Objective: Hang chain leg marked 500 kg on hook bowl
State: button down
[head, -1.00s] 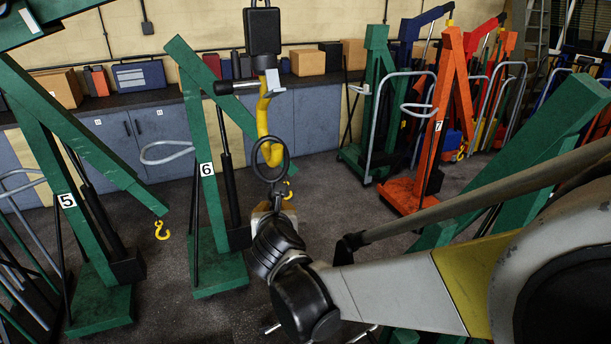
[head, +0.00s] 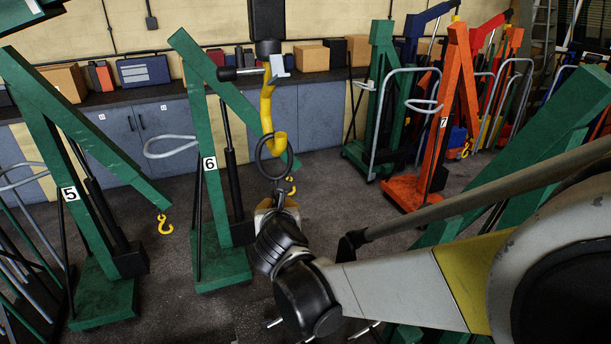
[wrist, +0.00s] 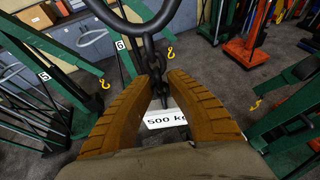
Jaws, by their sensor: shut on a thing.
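The yellow hook (head: 266,106) hangs below a black block (head: 266,22) in the head view. My gripper (head: 276,206) is below the hook, shut on the chain leg (wrist: 152,66) just under its dark ring (head: 259,170). The ring stands upright and overlaps the hook's bowl in the head view; I cannot tell whether the bowl passes through it. In the wrist view the ring (wrist: 131,27) crosses the top, dark links run down between my fingers, and a white tag (wrist: 163,119) reading "500 kg" shows between and beyond them. The hook is not visible in the wrist view.
A black handle with a metal latch (head: 240,73) sticks out beside the hook's shank. Green crane 6 (head: 212,200) and green crane 5 (head: 75,225) stand behind on the left, with a small yellow hook (head: 165,226). Orange crane 7 (head: 445,125) stands further right. Floor between them is open.

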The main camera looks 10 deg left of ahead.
jog(key=c, duration=1.3)
grip_release()
jog(key=shift+c, duration=0.2)
